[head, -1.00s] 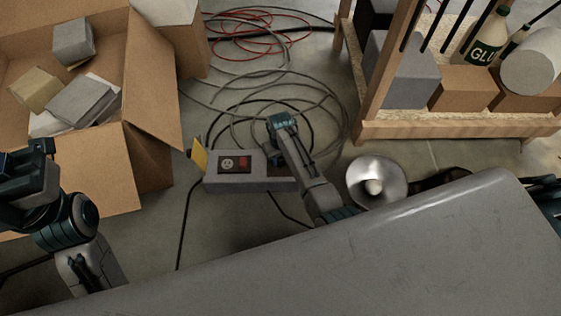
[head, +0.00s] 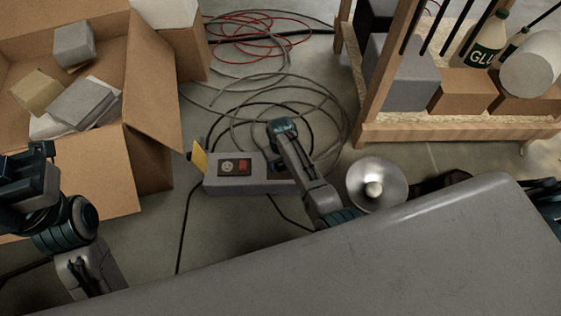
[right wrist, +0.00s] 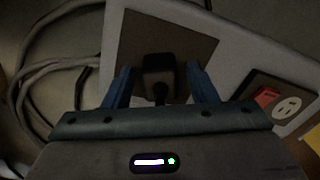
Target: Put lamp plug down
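The black lamp plug (right wrist: 158,72) stands at the dark socket panel (right wrist: 190,45) of the grey power box (head: 225,185). In the right wrist view it lies between the two blue fingers of my right gripper (right wrist: 161,88). A gap shows on each side of the plug, so the gripper is open around it. In the head view my right gripper (head: 284,150) is over the right end of the box, and its own wrist hides the plug. My left gripper (head: 28,170) is at the left edge by the cardboard box, and its fingers cannot be made out.
Grey and black cables (head: 240,110) lie coiled behind the power box. A yellow tag (head: 199,155) is at its left end. A metal lamp shade (head: 366,190) lies to the right. An open cardboard box (head: 150,100) is left, a wooden rack (head: 450,131) right.

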